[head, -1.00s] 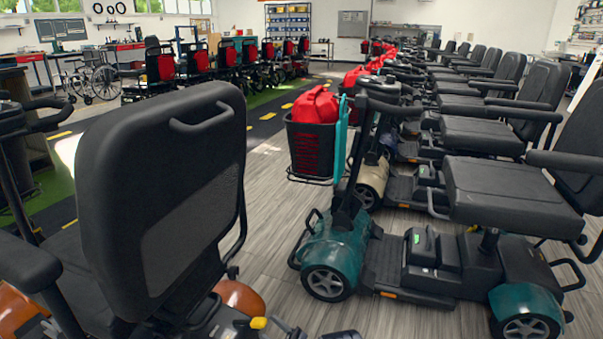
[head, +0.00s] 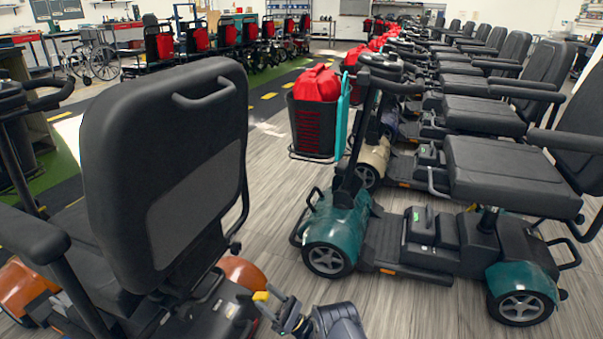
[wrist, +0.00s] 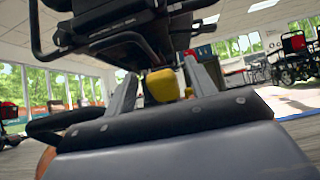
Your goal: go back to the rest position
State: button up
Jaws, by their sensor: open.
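My gripper (head: 273,303) is at the bottom of the head view, low behind the seat of the orange scooter (head: 242,271). It is open. In the wrist view its two fingers (wrist: 160,72) stand apart, with a yellow knob (wrist: 162,86) showing between them. The same yellow knob (head: 260,296) is at the fingertips in the head view, at the rear of the orange scooter. I cannot tell whether the fingers touch it. The rest position is not marked in either view.
The black seat back (head: 165,170) of the orange scooter stands close at left. A teal scooter (head: 335,240) with a red bag (head: 317,84) in its basket stands at right, heading a row of several scooters. Bare wooden floor (head: 270,190) lies between.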

aim_at(264, 295)
jog(key=x, duration=0.3)
jog(key=shift+w+a+r, duration=0.1)
jog(key=shift+a+r, duration=0.15)
jog(key=shift+r, duration=0.05)
jog(key=shift+r+h, duration=0.15)
jog(key=shift+h, duration=0.15)
jog(key=shift+w+a+r+g+h, duration=0.15)
jog(key=shift+a+r+g+h, duration=0.3)
jog(key=shift+h, duration=0.15)
